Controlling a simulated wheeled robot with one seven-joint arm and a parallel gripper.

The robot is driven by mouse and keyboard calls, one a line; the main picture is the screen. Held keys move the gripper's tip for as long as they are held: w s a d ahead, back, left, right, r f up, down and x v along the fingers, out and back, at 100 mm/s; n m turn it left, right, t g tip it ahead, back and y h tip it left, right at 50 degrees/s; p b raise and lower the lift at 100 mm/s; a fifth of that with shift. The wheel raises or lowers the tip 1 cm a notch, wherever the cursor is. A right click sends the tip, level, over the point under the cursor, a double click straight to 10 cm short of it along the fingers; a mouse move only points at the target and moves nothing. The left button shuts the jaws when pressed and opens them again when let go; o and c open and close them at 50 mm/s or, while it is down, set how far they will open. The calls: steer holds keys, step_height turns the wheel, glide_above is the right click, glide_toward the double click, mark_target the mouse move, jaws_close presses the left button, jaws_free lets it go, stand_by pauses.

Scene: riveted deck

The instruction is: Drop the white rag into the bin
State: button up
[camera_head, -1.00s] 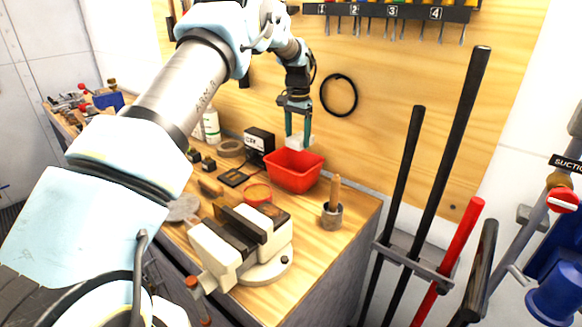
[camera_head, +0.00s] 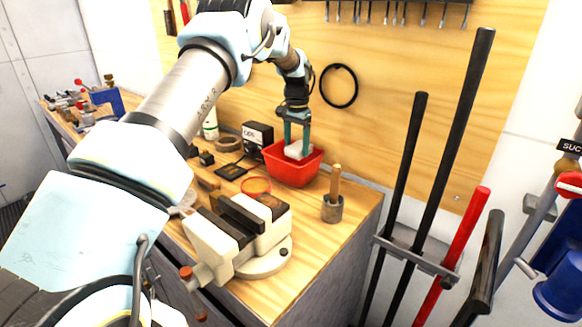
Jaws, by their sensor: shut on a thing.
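The white rag (camera_head: 294,150) is a small pale bundle between the fingers of my gripper (camera_head: 294,143). My gripper points down and is shut on the rag. The bin (camera_head: 291,176) is an open red box on the wooden bench, close to the pegboard wall. The rag and fingertips are at the bin's opening, with the rag's lower part around rim height. The bin's floor is hidden from this view.
A cream and black vise (camera_head: 238,235) stands at the bench's front. A wooden-handled tool in a grey cup (camera_head: 332,206) is right of the bin. A dark box (camera_head: 258,136) stands to its left. Long-handled tools (camera_head: 450,150) rise beyond the bench's right end.

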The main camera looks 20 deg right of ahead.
steer(key=o, duration=1.4)
steer(key=shift+r, duration=0.1)
step_height(320, 180, up, 11)
steer(key=b, duration=0.3)
steer(key=shift+f, duration=0.2)
